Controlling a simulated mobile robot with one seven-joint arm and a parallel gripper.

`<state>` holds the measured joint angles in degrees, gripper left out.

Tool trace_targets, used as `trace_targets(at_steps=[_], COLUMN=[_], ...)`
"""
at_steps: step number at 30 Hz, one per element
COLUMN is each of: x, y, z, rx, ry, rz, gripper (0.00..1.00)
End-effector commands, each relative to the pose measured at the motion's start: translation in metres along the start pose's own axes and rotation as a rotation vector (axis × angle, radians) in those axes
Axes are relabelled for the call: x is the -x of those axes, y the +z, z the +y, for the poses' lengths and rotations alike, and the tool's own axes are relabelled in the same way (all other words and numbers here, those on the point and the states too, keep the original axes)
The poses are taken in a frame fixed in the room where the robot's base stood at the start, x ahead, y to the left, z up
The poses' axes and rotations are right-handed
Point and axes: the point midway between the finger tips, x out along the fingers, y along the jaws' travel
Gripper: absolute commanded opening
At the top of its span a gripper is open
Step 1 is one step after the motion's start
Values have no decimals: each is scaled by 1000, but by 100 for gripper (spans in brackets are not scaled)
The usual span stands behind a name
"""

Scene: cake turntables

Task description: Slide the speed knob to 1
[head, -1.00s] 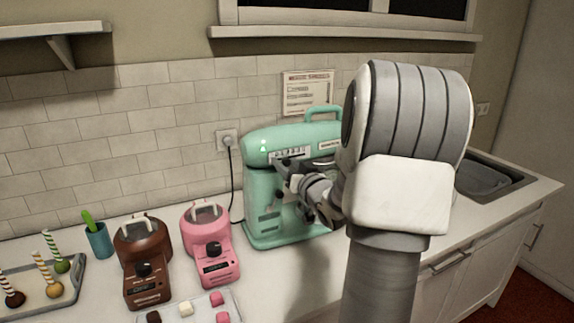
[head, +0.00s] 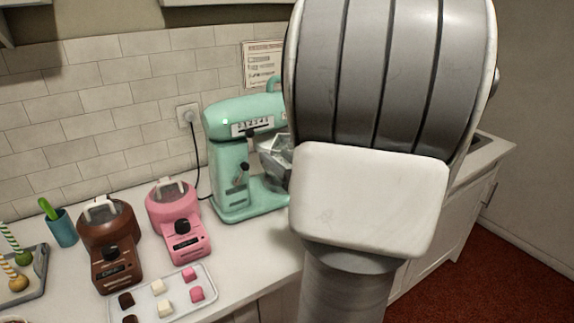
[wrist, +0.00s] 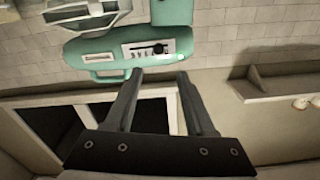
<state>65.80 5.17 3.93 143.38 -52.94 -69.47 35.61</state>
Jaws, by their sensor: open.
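The mint-green mixer (head: 228,150) stands on the counter against the tiled wall. Its pale speed panel (head: 258,125) faces out near the top. In the wrist view, the mixer (wrist: 190,42) appears upside down, with a dark speed knob (wrist: 160,48) on a slot toward the right end of the panel. My gripper (wrist: 159,72) is open and empty. Its fingertips are just below the panel in that picture, and the knob shows above the gap between them; no contact is visible. In the head view my arm hides the gripper and the mixer's right part.
A brown machine (head: 108,240) and a pink machine (head: 177,222) stand left of the mixer. A tray (head: 212,283) of small cubes lies in front of them. A teal cup (head: 62,228) and a plugged cord are near the wall. A shelf (wrist: 270,84) shows in the wrist view.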

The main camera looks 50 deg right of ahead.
Motion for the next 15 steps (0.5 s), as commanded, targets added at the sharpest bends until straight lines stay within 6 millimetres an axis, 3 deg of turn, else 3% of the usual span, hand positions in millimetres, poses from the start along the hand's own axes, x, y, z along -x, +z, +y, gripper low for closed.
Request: trace_targets(at_steps=[6, 15], x=[28, 34], y=[1, 0], z=[1, 0], rx=[0, -1], ry=[1, -1], rz=[1, 0], gripper=[55, 55])
